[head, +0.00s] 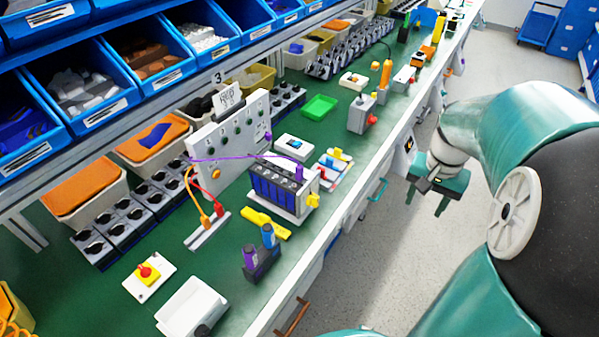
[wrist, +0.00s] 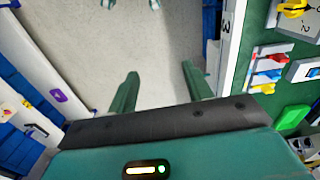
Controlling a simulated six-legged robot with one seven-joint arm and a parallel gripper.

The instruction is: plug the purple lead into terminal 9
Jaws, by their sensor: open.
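The purple lead (head: 230,157) arcs in the head view from the left side of the upright grey panel (head: 205,150) across to a purple plug (head: 298,173) at the right end of a dark block with blue parts (head: 275,190). Whether that plug is seated in the block or only rests there, I cannot tell. Terminal numbers are too small to read, so I cannot pick out terminal 9. My gripper (head: 427,205) is open and empty, out over the aisle floor, right of the bench and well away from the lead. In the wrist view its two fingers (wrist: 160,72) stand apart over bare floor.
Orange and red leads (head: 205,205) run from the panel to a small stand. Purple and blue holders (head: 260,250), a red-button box (head: 149,275) and a white box (head: 190,308) stand nearer on the green bench. Blue bins (head: 80,80) overhang behind. The aisle floor is clear.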

